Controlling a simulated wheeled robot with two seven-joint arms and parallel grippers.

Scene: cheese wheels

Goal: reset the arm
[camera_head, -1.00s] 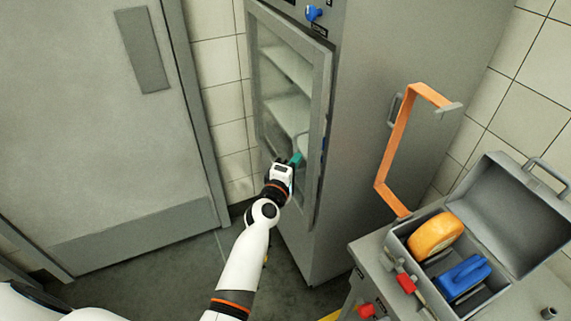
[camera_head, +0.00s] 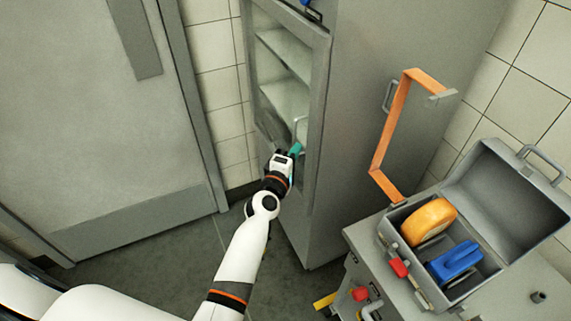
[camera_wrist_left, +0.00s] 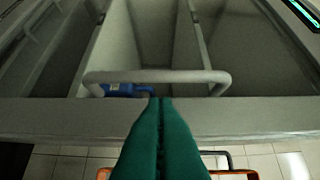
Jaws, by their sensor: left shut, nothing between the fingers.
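My left gripper (camera_head: 296,149) is in front of the glass door of the tall grey cabinet (camera_head: 360,120). Its two green fingers (camera_wrist_left: 160,130) are pressed together with nothing between them. In the left wrist view, the fingertips reach up to a grey bar handle (camera_wrist_left: 160,76), and I cannot tell whether they touch it. The handle also shows in the head view (camera_head: 296,126), just above the fingers. My right gripper is not in view.
An open grey case (camera_head: 510,200) on a bench at the right holds an orange wheel (camera_head: 429,222) and a blue item (camera_head: 455,263). A large grey door (camera_head: 90,130) is at the left. Floor between is clear.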

